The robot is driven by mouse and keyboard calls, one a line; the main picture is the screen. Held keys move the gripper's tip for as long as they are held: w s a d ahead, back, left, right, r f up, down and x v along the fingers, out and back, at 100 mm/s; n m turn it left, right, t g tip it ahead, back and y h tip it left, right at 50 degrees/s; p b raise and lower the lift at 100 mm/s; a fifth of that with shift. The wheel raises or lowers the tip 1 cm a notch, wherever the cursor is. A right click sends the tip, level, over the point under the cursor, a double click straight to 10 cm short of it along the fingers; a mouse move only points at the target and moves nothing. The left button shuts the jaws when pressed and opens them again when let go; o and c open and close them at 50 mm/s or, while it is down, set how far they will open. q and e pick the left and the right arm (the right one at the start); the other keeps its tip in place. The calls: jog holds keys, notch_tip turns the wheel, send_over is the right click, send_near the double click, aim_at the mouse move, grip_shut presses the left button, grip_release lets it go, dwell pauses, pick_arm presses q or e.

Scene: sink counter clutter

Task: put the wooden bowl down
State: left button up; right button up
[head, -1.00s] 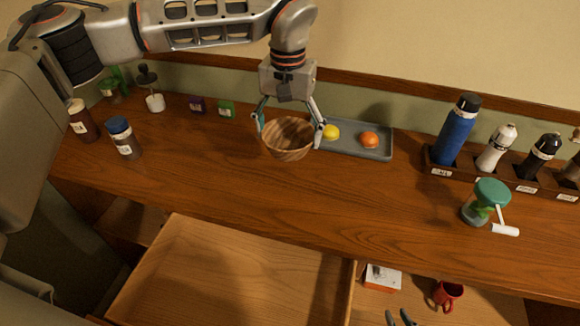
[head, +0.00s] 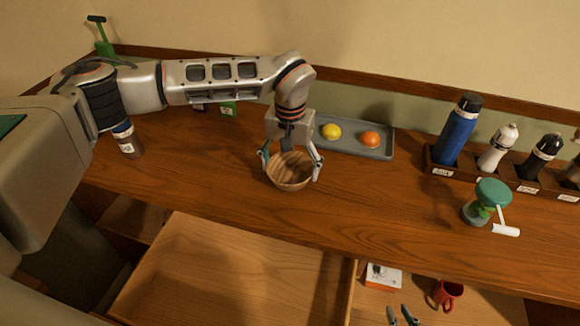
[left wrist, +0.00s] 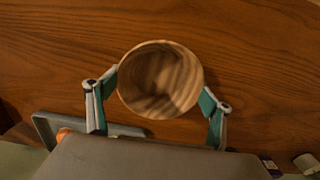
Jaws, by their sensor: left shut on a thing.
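The wooden bowl (head: 290,173) is upright, low over the counter (head: 225,185) and in front of the grey tray. I cannot tell whether its base touches the wood. My left gripper (head: 291,174) comes down from above and is shut on the bowl, one finger at each side of it. In the left wrist view the bowl (left wrist: 160,80) is empty, between the two teal-padded fingers (left wrist: 160,98). My right gripper (head: 400,316) shows only its fingertips at the bottom edge; they are apart with nothing between them.
The grey tray (head: 350,147) holds a lemon (head: 331,131) and an orange (head: 370,139). A drawer (head: 230,270) is open below. The counter between bowl and jar is clear.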

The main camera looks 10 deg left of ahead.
aim_at(290, 178)
pick_arm(q)
jog(key=shift+f, duration=0.15)
jog(key=o, duration=1.2)
notch_tip(290, 178, up, 12)
jog(key=shift+r+b, duration=0.15)
jog(key=shift+b, duration=0.15)
